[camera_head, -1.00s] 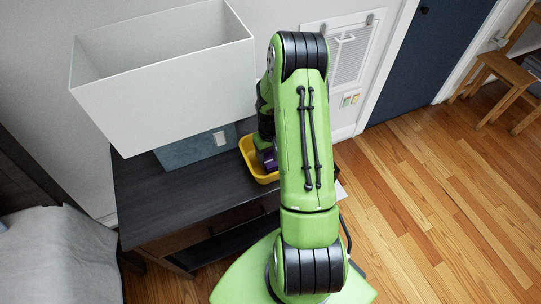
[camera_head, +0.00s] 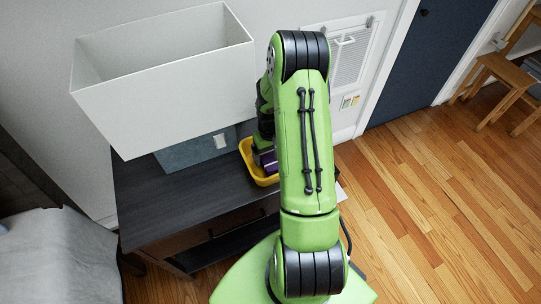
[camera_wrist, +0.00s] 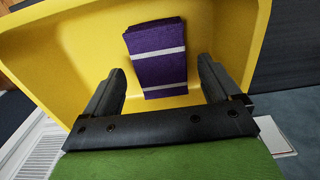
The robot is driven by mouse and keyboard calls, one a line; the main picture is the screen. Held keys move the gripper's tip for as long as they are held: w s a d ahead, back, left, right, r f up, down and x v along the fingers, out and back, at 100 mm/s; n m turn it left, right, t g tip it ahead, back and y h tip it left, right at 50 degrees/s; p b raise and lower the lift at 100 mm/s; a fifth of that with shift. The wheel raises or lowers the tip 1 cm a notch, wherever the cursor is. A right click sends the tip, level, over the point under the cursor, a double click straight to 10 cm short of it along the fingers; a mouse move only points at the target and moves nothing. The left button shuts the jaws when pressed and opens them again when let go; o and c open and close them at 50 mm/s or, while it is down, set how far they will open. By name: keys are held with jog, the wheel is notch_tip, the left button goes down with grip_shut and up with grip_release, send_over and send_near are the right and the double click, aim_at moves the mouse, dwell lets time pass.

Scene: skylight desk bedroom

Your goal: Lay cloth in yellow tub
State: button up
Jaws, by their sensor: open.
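The yellow tub (camera_head: 247,158) stands on the dark nightstand; it fills much of the wrist view (camera_wrist: 85,45). The cloth (camera_wrist: 157,58) is a folded purple piece with pale stripes. It lies inside the tub, against the yellow inner surface, and a bit of it shows in the head view (camera_head: 268,164). My gripper (camera_wrist: 165,85) is open, its two black fingers apart on either side of the cloth's near end, with space between each finger and the cloth. In the head view my arm hides the gripper's fingers and part of the tub.
The dark nightstand (camera_head: 150,215) bears a lamp with a large white shade (camera_head: 175,90) and a blue-grey base (camera_head: 190,152), close left of the tub. A bed (camera_head: 60,255) is at lower left. Wooden floor (camera_head: 430,220) is clear at right.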

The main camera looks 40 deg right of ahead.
notch_tip(320, 180, up, 10)
jog(key=p, duration=0.2)
notch_tip(320, 180, up, 6)
jog(key=r, duration=0.1)
send_over(271, 159)
jog(key=a, duration=0.3)
jog(key=s+a+r+n+t+h, duration=0.1)
jog(key=s+a+r+t, duration=0.15)
jog(key=a+r, duration=0.5)
jog(key=s+a+r+n+t, duration=0.1)
jog(key=s+a+r, duration=0.3)
jog(key=s, duration=0.3)
jog(key=s+a+r+n+t+y, duration=0.1)
jog(key=s+a+r+t, duration=0.1)
jog(key=s+a+r, duration=0.2)
jog(key=s+a, duration=0.1)
jog(key=s, duration=0.2)
jog(key=shift+a, duration=0.15)
notch_tip(271, 159, up, 4)
jog(key=p, duration=0.3)
jog(key=shift+f+p, duration=0.15)
jog(key=shift+p, duration=0.25)
